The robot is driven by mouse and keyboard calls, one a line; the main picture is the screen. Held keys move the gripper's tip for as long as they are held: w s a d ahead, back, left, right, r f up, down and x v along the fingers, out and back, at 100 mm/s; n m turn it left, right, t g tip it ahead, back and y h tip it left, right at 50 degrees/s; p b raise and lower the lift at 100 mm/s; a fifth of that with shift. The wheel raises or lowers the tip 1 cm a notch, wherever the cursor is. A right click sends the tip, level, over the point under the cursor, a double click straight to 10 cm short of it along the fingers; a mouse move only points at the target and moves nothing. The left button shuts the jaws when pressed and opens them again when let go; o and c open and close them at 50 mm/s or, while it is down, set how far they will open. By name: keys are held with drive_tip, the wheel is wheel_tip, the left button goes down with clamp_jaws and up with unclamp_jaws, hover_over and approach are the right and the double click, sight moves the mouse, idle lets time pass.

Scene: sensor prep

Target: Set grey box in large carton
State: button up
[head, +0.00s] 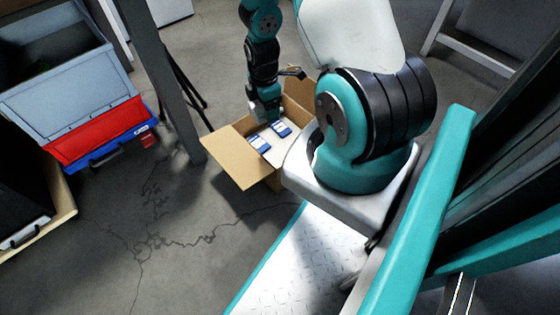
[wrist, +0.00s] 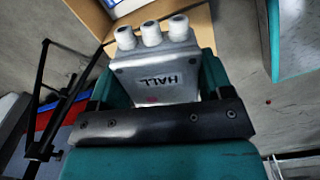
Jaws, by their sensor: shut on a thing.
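The grey box (wrist: 155,72), marked HALL and with three round knobs on one end, is between the fingers of my gripper (wrist: 158,82) in the wrist view. The gripper is shut on it. In the head view my gripper (head: 265,106) points down at the back left part of the large carton (head: 233,157), which stands open on the floor with its flaps spread. The grey box is hard to make out there. I cannot tell whether it is above the rim or inside. A strip of the carton (wrist: 92,16) shows at the top of the wrist view.
Blue-and-white packs (head: 259,144) lie in the carton. A grey post (head: 168,85) and a black tripod (head: 186,85) stand left of it. Red and blue bins (head: 100,135) are farther left. Cracked floor (head: 150,240) in front is clear.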

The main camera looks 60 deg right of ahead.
drive_tip(key=f+b, duration=0.5)
drive_tip(key=f, duration=0.4)
drive_tip(key=s+d+f+n+b, duration=0.1)
drive_tip(key=f+b, duration=0.5)
drive_tip(key=f, duration=0.4)
drive_tip(key=s+d+f+n+b, duration=0.1)
drive_tip(key=f+b, duration=0.5)
drive_tip(key=f, duration=0.4)
drive_tip(key=shift+s+d+f, duration=0.1)
drive_tip(key=shift+d+f, duration=0.05)
drive_tip(key=shift+d, duration=0.1)
drive_tip(key=shift+n, duration=0.3)
drive_tip(key=o, duration=1)
wheel_tip(320, 180, up, 12)
drive_tip(key=p, duration=0.7)
drive_tip(key=shift+r, duration=0.25)
